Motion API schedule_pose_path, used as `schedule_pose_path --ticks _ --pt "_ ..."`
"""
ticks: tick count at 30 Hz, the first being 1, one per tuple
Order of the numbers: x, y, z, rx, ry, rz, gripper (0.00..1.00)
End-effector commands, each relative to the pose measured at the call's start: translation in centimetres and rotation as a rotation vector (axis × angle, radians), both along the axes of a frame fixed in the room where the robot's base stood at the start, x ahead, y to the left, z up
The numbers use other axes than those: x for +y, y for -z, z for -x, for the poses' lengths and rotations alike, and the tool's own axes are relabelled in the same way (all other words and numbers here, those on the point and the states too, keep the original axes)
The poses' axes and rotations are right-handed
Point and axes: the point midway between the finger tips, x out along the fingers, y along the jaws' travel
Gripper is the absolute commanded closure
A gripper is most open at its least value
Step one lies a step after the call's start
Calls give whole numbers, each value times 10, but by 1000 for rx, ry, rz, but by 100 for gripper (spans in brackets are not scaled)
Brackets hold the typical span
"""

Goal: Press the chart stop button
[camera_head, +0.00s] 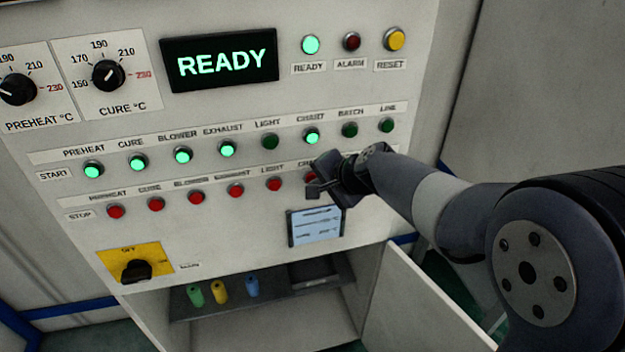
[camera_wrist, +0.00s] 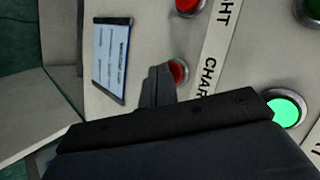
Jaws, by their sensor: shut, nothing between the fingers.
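The chart stop button (camera_head: 310,178) is red and sits in the stop row under the lit green chart start button (camera_head: 312,137). In the head view my gripper (camera_head: 314,190) covers much of it. In the wrist view the red chart stop button (camera_wrist: 179,71) shows just beyond my shut fingers (camera_wrist: 157,84), beside the label beginning "CHAR" (camera_wrist: 208,77). My fingers overlap its edge in that view. I cannot tell whether they touch it. My gripper is shut and empty.
The light stop button (camera_head: 274,184) is close on the left. The display (camera_head: 220,60) reads READY. An open compartment with a shelf (camera_head: 262,291) holding coloured items is beneath, with its door (camera_head: 428,300) swung out right.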

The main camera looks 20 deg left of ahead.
Motion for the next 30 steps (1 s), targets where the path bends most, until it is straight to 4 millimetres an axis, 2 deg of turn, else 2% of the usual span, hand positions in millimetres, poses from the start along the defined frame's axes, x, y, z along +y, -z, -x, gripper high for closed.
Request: schedule_pose_path --ticks 18,30 --pt "2 0 -3 -1 1 -1 100" --pt "-7 1 11 1 1 0 100"
